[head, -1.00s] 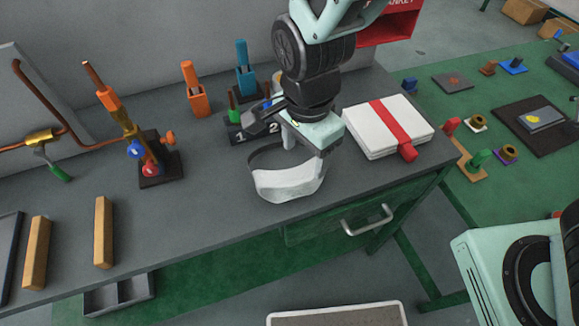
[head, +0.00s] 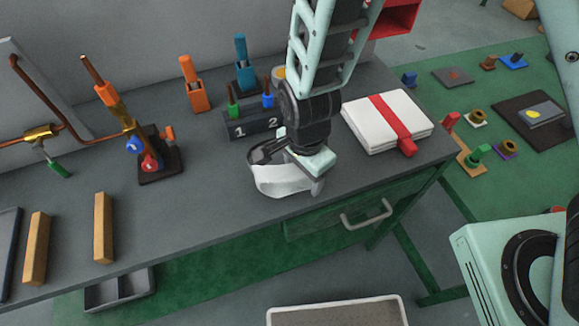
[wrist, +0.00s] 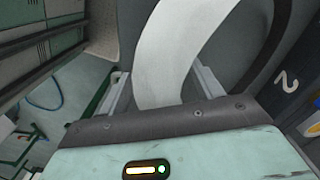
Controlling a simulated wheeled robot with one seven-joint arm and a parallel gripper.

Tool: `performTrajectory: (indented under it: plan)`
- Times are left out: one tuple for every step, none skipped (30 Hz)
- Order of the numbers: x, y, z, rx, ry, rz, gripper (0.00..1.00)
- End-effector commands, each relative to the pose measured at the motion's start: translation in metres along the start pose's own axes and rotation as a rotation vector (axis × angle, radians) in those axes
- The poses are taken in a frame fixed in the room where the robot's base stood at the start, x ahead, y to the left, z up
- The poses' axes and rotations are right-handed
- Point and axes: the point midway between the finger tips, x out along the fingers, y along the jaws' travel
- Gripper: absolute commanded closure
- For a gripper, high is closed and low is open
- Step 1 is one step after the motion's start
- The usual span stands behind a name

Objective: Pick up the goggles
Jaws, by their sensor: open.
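The goggles (head: 280,183) sit on the grey tabletop near its front edge, with a white curved front and a dark strap. My gripper (head: 286,168) is lowered over them and covers part of the strap and rear. In the wrist view the white band of the goggles (wrist: 172,50) runs between the two open fingers of my gripper (wrist: 160,88). The dark strap (wrist: 275,45) curves past on the right. I cannot tell whether either finger touches the goggles.
A numbered block (head: 250,122) with green and blue pieces stands just behind. A white folded blanket with a red band (head: 388,122) lies to the right. A burner stand (head: 158,165) and wooden bars (head: 103,228) are to the left. A drawer handle (head: 367,216) juts out below.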

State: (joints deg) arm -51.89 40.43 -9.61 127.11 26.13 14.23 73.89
Motion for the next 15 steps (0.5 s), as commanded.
performTrajectory:
  plan:
    - [-0.0002, -0.0001, 0.0001, 0.000, 0.000, 0.000, 0.35]
    - [-0.0002, -0.0001, 0.0001, 0.000, 0.000, 0.000, 0.35]
    - [-0.0002, -0.0001, 0.0001, 0.000, 0.000, 0.000, 0.43]
    - [-0.0002, 0.0000, 0.0001, 0.000, 0.000, 0.000, 0.51]
    - [-0.0003, 0.0000, 0.0001, 0.000, 0.000, 0.000, 0.60]
    - [-0.0003, 0.0000, 0.0001, 0.000, 0.000, 0.000, 0.71]
    - [-0.0003, 0.0000, 0.0001, -0.001, 0.000, 0.000, 0.79]
    - [-0.0003, 0.0000, 0.0001, -0.001, 0.000, 0.000, 0.84]
    - [-0.0003, 0.0000, 0.0001, -0.001, 0.000, 0.000, 0.84]
    - [-0.0005, -0.0001, 0.0001, -0.001, 0.000, 0.000, 0.84]
    - [-0.0005, -0.0001, 0.0001, -0.001, 0.000, 0.000, 0.84]
    - [-0.0005, -0.0001, 0.0001, -0.001, 0.000, 0.000, 0.84]
    - [-0.0005, -0.0001, 0.0001, -0.001, 0.000, 0.000, 0.84]
    - [-0.0005, -0.0001, 0.0001, -0.001, 0.000, 0.000, 0.84]
    - [-0.0008, -0.0001, 0.0001, -0.001, 0.000, 0.000, 0.84]
